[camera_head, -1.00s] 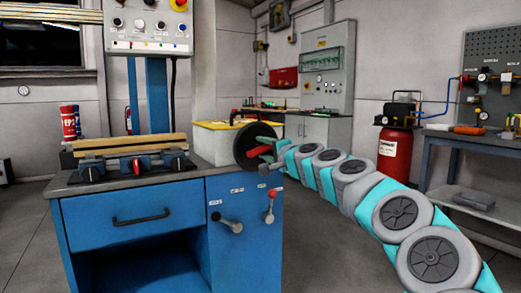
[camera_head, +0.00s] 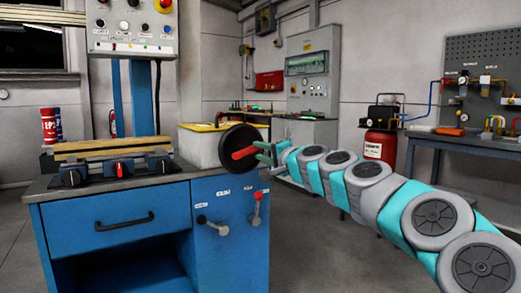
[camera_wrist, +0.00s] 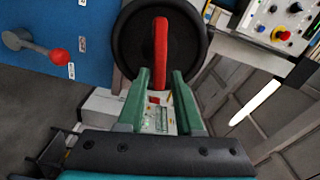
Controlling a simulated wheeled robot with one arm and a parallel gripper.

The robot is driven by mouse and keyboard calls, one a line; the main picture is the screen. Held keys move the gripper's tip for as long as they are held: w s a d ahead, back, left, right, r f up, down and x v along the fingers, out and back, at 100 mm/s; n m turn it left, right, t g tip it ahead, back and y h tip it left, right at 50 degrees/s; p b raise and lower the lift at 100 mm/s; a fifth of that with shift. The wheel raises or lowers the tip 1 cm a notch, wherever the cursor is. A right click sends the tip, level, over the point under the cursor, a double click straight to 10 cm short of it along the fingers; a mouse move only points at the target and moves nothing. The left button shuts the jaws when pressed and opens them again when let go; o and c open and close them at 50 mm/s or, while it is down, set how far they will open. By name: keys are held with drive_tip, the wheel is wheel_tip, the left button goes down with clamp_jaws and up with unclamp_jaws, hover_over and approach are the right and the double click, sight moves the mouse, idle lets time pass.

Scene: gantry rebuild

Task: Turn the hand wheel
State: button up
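The hand wheel is a black disc (camera_head: 225,139) on the right side of the blue machine cabinet. Its red handle (camera_head: 243,153) points toward my gripper (camera_head: 262,152) in the head view. In the wrist view, the wheel (camera_wrist: 129,42) fills the top middle and the red handle (camera_wrist: 160,45) stands upright across it. The green fingers of my gripper (camera_wrist: 160,75) are open, one on each side of the handle's near end. Gaps show between the handle and both fingers there. I cannot tell the exact depth of the handle between them.
A control panel (camera_head: 132,28) hangs above the cabinet. A red tank (camera_head: 379,146) and a workbench (camera_head: 459,141) stand at the right. Floor is clear right of the cabinet.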

drive_tip(key=d+r+n+b, duration=0.1)
drive_tip(key=d, duration=0.1)
drive_tip(key=d+r+n, duration=0.2)
drive_tip(key=w+d+r+n+b, duration=0.1)
drive_tip(key=d, duration=0.1)
drive_tip(key=shift+d+r+n+h+b, duration=0.15)
drive_tip(key=shift+r+n+h+b, duration=0.15)
drive_tip(key=shift+r+b, duration=0.05)
drive_tip(key=c, duration=0.5)
drive_tip(key=r+n, duration=0.1)
drive_tip(key=s+d+r+n+b, duration=0.1)
drive_tip(key=r+n, duration=0.1)
drive_tip(key=n, duration=0.1)
drive_tip(key=shift+s+d+r+b, duration=0.2)
drive_tip(key=shift+d+b, duration=0.15)
drive_tip(key=shift+b, duration=0.05)
drive_tip(key=s+a+r+n+g+h+b, duration=0.2)
drive_tip(key=s+a+n+b, duration=0.15)
drive_tip(key=s+n, duration=0.45)
drive_tip(key=w+a+f+n, duration=0.1)
drive_tip(key=w+a+f, duration=0.1)
drive_tip(key=w, duration=0.3)
drive_tip(key=w+a+f, duration=0.1)
drive_tip(key=w+f, duration=0.3)
drive_tip(key=w, duration=0.2)
drive_tip(key=shift+a+f+n, duration=0.25)
drive_tip(key=shift+a+n, duration=0.1)
drive_tip(key=shift+n, duration=0.05)
drive_tip(key=shift+w+p, duration=0.15)
drive_tip(key=shift+p, duration=0.15)
